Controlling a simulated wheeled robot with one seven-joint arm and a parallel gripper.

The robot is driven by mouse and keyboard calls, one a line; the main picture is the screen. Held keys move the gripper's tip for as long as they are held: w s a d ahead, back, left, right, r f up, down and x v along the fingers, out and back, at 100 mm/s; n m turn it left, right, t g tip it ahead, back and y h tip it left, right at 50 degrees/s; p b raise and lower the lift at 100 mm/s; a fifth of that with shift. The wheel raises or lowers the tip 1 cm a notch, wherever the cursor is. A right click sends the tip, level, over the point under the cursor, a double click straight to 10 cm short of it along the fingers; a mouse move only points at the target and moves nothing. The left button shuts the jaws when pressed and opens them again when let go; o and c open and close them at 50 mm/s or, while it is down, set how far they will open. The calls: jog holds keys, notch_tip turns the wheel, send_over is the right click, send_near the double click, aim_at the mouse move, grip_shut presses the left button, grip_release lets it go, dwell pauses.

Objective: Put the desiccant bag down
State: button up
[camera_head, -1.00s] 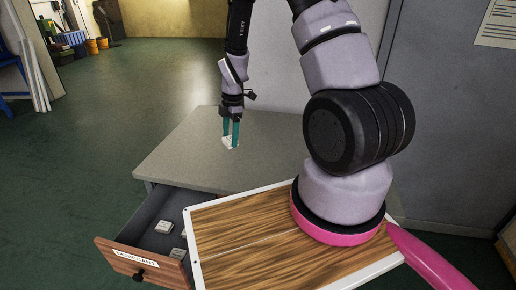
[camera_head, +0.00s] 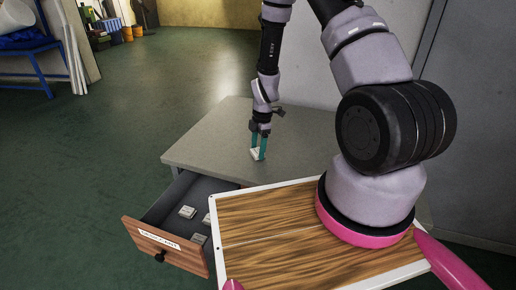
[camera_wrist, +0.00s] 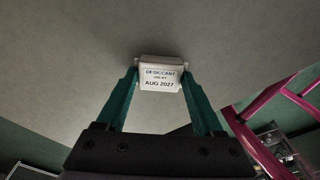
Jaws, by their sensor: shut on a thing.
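A small white desiccant bag (camera_wrist: 160,76) is between the green fingers of my gripper (camera_wrist: 160,100) in the wrist view. Its label reads "DESICCANT", a small unclear line, and "AUG 2027". In the head view my gripper (camera_head: 258,151) points down over the grey tabletop (camera_head: 215,140), shut on the bag (camera_head: 254,154) at its tips. The bag is at or very close to the tabletop; I cannot tell whether it touches.
An open drawer (camera_head: 160,239) labelled "DESICCANT" juts out below the tabletop at front left, with several white bags (camera_head: 187,212) inside. The tabletop around my gripper is clear. A grey wall panel stands behind. Green floor (camera_head: 80,180) lies open at left.

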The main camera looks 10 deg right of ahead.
jog(key=o, duration=1.4)
jog(key=shift+c, duration=0.2)
jog(key=s+d+r+m+t, duration=0.25)
jog(key=r+m, duration=0.35)
jog(key=r, duration=1.2)
jog(key=s+d+r+m+t, duration=0.1)
jog(key=s+r+m, duration=0.35)
jog(key=r, duration=1.45)
jog(key=s+d+r+m+t, duration=0.2)
jog(key=s+r+m+t, duration=0.2)
jog(key=s+r+m, duration=0.7)
jog(key=shift+s+r+m+y, duration=0.3)
jog(key=shift+s+r+m, duration=0.1)
jog(key=shift+s+m, duration=0.9)
jog(key=shift+w, duration=0.2)
